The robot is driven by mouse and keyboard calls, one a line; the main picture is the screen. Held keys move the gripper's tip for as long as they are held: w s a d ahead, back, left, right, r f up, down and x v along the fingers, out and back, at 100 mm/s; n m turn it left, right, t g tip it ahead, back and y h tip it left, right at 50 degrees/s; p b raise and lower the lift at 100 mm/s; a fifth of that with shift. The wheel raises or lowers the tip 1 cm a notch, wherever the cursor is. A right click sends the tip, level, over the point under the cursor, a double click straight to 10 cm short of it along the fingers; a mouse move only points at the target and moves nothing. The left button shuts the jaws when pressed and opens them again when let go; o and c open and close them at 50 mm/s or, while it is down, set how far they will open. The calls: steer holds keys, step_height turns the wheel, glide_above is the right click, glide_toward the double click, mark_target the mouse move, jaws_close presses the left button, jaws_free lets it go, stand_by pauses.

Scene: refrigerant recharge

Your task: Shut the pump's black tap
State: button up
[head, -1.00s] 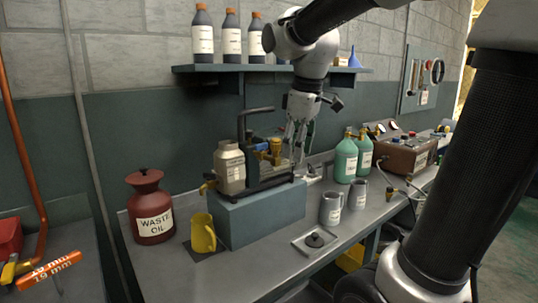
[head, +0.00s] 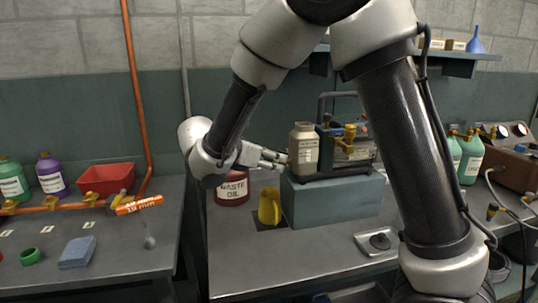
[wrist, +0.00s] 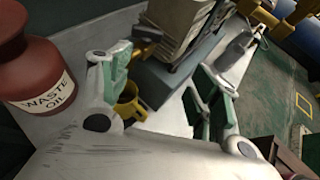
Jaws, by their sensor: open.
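The pump (head: 352,145) stands on a blue-grey block (head: 335,200) on the bench, with a beige labelled bottle (head: 303,150) at its left end. My gripper (head: 280,160) is left of the bottle, pointing right toward it, open and empty.
A yellow jug (head: 269,207) stands on a dark mat below the gripper. The red waste oil can (head: 232,188) is close behind the gripper. The bench front is clear.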

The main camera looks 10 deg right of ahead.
steer(key=w+d+n+t, duration=0.1)
steer(key=w+d, duration=0.3)
steer(key=w, duration=0.1)
steer(key=shift+w+d+f+t, duration=0.2)
steer(key=shift+w+f+t, duration=0.1)
steer(key=shift+w+f, duration=0.15)
steer(key=c, duration=1)
